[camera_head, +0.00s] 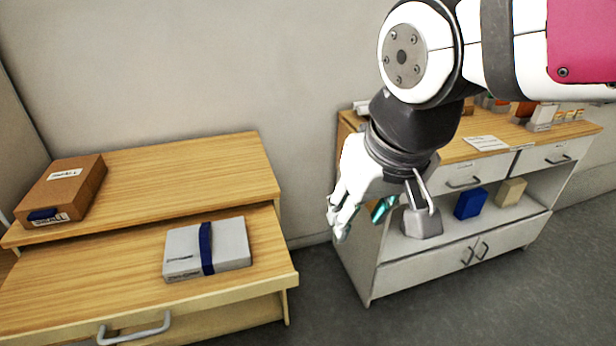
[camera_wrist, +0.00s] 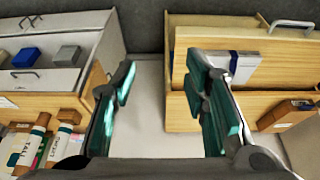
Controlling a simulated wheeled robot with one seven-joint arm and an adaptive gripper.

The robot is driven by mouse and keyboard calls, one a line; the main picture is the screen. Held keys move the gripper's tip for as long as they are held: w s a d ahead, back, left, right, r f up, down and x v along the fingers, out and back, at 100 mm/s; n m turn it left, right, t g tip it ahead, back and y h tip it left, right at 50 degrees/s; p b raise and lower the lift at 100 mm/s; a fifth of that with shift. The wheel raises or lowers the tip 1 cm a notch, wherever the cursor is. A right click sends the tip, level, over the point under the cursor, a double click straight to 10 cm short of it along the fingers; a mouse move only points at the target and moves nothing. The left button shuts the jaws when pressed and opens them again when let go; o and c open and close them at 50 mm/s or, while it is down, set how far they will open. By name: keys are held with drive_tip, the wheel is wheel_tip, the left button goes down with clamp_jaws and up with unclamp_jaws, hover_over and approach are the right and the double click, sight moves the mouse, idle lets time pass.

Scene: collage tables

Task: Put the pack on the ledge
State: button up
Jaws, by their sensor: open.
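A white pack (camera_head: 183,253) with a blue band lies flat on the lower, pulled-out wooden surface (camera_head: 100,270) at the left. It also shows in the wrist view (camera_wrist: 246,69), to the right of my fingers. Behind and above that surface is a raised wooden ledge (camera_head: 190,178). My gripper (camera_head: 360,218) hangs in the air right of the pack, in front of the white cabinet. Its teal-padded fingers (camera_wrist: 161,72) are apart with nothing between them.
A brown box (camera_head: 72,190) with labels sits at the ledge's left end. The right-hand cabinet (camera_head: 410,275) has a shelf with a blue box (camera_head: 470,204) and a beige box (camera_head: 510,191). Several small items stand on its top. The ledge's middle and right are clear.

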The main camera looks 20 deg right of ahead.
drive_tip(key=s, duration=0.6)
drive_tip(key=shift+s+d+f+n, duration=0.15)
drive_tip(key=shift+d+f+n, duration=0.05)
drive_tip(key=shift+f+n, duration=0.1)
drive_tip(key=shift+r+p, duration=0.35)
drive_tip(key=shift+r, duration=0.15)
drive_tip(key=shift+o, duration=0.6)
